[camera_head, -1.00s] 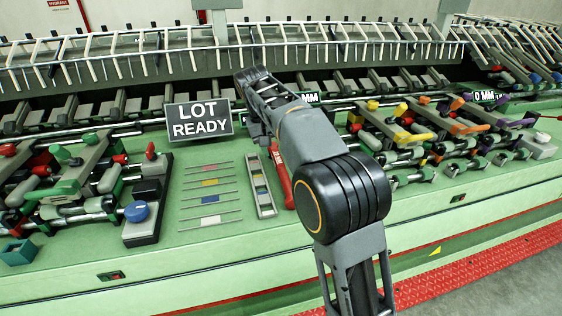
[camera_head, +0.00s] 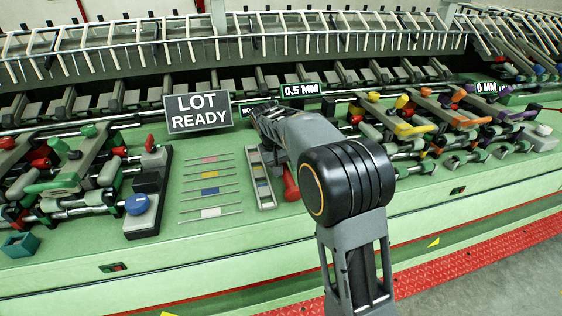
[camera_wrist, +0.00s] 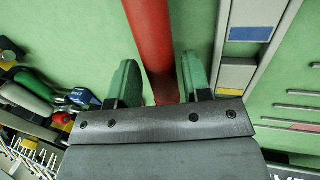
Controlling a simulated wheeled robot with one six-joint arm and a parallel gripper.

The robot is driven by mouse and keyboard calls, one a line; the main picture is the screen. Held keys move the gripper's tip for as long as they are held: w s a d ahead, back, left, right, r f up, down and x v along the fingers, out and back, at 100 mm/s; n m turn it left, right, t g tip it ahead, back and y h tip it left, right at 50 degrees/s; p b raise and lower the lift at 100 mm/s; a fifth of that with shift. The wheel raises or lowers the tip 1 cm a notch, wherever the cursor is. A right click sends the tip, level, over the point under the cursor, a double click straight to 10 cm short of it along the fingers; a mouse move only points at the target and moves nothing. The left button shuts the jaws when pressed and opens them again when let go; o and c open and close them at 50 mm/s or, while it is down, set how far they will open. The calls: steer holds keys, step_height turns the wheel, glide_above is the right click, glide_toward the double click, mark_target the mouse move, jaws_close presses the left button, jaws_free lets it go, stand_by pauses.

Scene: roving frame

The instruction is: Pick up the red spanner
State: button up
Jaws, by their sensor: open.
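The red spanner (camera_head: 290,183) lies on the green bench top, just right of a narrow grey tray. In the head view my arm hides most of it, and only a lower red part shows. In the wrist view the red spanner (camera_wrist: 151,40) runs from the top edge down between the two fingers of my gripper (camera_wrist: 160,85). The fingers are open, one on each side of it, with gaps showing. I cannot tell how high the fingers are above the bench. In the head view my gripper (camera_head: 260,112) is partly seen, and its fingertips are not clear.
The narrow tray (camera_head: 252,182) with coloured blocks stands close beside the spanner. A "LOT READY" sign (camera_head: 199,112) and a "0.5 MM" sign (camera_head: 302,90) stand behind. Clamp-like fixtures with coloured handles flank the area left and right. Thin marked strips (camera_head: 209,186) lie left of the tray.

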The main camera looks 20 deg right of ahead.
steer(key=shift+x, duration=1.05)
steer(key=shift+c, duration=0.3)
steer(key=shift+r, duration=0.1)
jaws_close()
